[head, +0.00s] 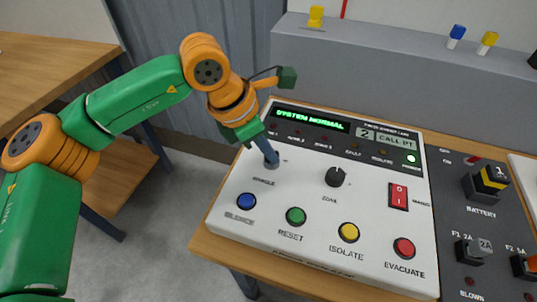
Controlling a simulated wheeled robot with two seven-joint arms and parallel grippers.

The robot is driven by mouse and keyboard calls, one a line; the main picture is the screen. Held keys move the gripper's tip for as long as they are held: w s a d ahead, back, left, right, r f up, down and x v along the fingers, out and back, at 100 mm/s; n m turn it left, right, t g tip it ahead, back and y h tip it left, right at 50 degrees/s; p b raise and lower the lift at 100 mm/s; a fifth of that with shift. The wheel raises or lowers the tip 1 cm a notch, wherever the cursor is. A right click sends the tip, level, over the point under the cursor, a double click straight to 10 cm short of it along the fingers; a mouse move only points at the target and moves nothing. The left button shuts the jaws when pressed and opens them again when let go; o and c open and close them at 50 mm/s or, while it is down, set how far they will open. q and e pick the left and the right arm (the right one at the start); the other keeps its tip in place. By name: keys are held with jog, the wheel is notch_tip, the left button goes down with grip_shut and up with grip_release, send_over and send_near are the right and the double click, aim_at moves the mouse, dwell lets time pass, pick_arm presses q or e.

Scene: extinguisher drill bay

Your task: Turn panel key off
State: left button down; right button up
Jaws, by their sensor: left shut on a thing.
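The white control panel (320,205) lies on a wooden table, its green display reading "SYSTEM NORMAL". My left gripper (259,138) reaches down from the upper left and is shut on the panel key (269,156), at the panel's upper left above a label that seems to read "ENABLE". The gripper hides part of the key, so I cannot tell which way it is turned. My right gripper is not in view.
A black knob (335,177) and a red rocker switch (398,196) sit right of the key. Blue (246,201), green (296,216), yellow (348,232) and red (403,248) buttons line the front. A dark battery and fuse panel (455,215) adjoins on the right.

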pick_arm(q)
jog(key=n+b, duration=0.1)
jog(key=n+t+b, duration=0.1)
jog(key=n+b, duration=0.2)
jog(key=b, duration=0.1)
jog(key=shift+s+f+n+t+y, duration=0.1)
jog(key=shift+f+n+t+y, duration=0.2)
jog(key=shift+y, duration=0.1)
jog(key=shift+d+r+n+t+y+b, duration=0.1)
jog(key=shift+n+t+y+b, duration=0.3)
jog(key=shift+n+b, duration=0.7)
jog(key=shift+r+n+y+b, duration=0.15)
jog(key=shift+n+y+b, duration=0.4)
jog(key=shift+n, duration=0.95)
jog(key=c, duration=1)
grip_release()
jog(key=shift+d, duration=0.1)
jog(key=shift+s+r, duration=0.1)
jog(key=shift+r, duration=0.1)
jog(key=v, duration=0.6)
jog(key=shift+s+r, duration=0.25)
jog(key=shift+r, duration=0.1)
